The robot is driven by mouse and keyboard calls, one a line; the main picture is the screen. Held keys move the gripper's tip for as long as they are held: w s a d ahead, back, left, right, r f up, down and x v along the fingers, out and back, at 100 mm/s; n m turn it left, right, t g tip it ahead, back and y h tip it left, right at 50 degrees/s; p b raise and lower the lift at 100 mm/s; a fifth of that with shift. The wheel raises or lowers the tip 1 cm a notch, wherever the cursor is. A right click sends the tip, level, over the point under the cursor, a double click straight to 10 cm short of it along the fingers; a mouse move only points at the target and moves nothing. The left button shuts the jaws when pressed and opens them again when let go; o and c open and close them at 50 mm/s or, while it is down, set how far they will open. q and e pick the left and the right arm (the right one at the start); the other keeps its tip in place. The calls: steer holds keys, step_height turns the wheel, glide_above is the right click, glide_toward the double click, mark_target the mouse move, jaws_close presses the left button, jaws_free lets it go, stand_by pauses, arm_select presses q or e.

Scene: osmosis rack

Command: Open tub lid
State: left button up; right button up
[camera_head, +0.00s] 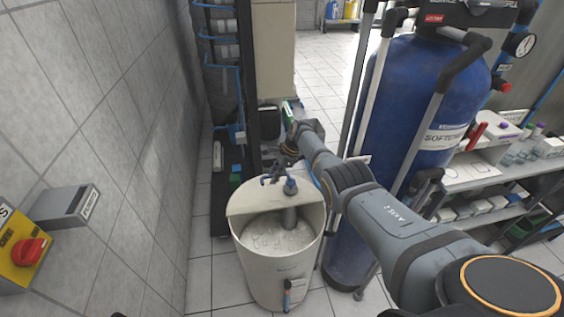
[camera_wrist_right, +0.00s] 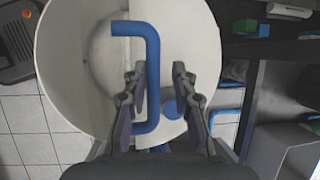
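The cream tub (camera_head: 275,275) stands on the floor at the middle of the head view. Its front part is uncovered, showing pale, grainy contents (camera_head: 278,238) and a grey pipe. A pale lid panel (camera_head: 247,203) covers the back part; its exact tilt is hard to judge. My right gripper (camera_head: 281,165) is at the tub's back edge, by the lid's blue handle (camera_head: 268,181). In the right wrist view, the handle's long bar (camera_wrist_right: 153,75) lies between the fingers of my right gripper (camera_wrist_right: 159,88), nearer the left finger. A gap shows at the right finger. My left gripper is not visible.
A tall blue softener tank (camera_head: 400,110) stands close right of the tub. A dark pipe rack (camera_head: 222,110) is behind and left. A shelf with bottles (camera_head: 520,150) is at right. A tiled wall with a red switch (camera_head: 28,251) is at left. Floor shows left of the tub.

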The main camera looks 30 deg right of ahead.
steer(key=v, duration=1.1)
steer(key=shift+r, duration=0.35)
steer(key=shift+s+d, duration=0.1)
steer(key=shift+s, duration=0.1)
